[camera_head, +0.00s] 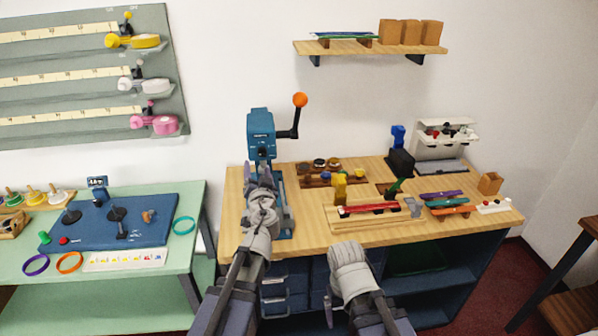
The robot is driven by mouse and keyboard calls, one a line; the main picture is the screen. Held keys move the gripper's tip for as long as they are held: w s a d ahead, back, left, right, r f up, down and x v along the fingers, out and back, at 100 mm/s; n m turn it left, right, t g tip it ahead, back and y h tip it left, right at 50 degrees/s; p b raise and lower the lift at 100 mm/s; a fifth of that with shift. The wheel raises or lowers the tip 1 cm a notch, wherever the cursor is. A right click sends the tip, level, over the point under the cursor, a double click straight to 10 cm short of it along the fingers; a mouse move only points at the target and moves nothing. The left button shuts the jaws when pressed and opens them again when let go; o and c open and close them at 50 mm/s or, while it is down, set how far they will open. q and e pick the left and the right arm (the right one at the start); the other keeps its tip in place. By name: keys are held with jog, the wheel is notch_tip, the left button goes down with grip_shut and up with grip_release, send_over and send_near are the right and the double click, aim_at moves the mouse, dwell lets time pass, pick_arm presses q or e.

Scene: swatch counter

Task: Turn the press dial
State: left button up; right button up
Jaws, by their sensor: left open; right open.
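The press (260,125) is a blue upright machine at the back left of the wooden counter, with a black crank arm and an orange ball knob (300,100). A small dark round part, possibly the dial (264,152), shows low on its front; its setting is too small to read. My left gripper (257,173) is open, directly in front of the press's lower part, and hides some of it and its base. I cannot tell whether it touches the press. My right gripper (330,302) is open and empty, low before the counter's front edge, its fingers mostly hidden.
The wooden counter (310,237) holds a tray with a red swatch (370,208), a yellow clamp (340,187), round pots and several coloured strips to the right. A green table (190,255) with a blue mat (160,220) stands left. A shelf (345,47) hangs above.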

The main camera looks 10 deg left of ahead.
aim_at(263, 155)
pick_arm(q)
jog(key=shift+m+h, duration=0.4)
jog(key=shift+h, duration=0.1)
jog(key=shift+w+d+x, duration=0.1)
jog(key=shift+d+x, duration=0.2)
jog(key=shift+x, duration=0.95)
jog(key=shift+w+d+x, duration=0.1)
jog(key=shift+d+x, duration=0.15)
jog(key=shift+x, duration=1.05)
jog(key=shift+w+d+x, duration=0.1)
jog(key=shift+d+x, duration=0.2)
jog(key=shift+x, duration=0.95)
jog(key=shift+s+r, duration=0.1)
jog(key=shift+r, duration=0.1)
jog(key=shift+c, duration=0.2)
grip_shut()
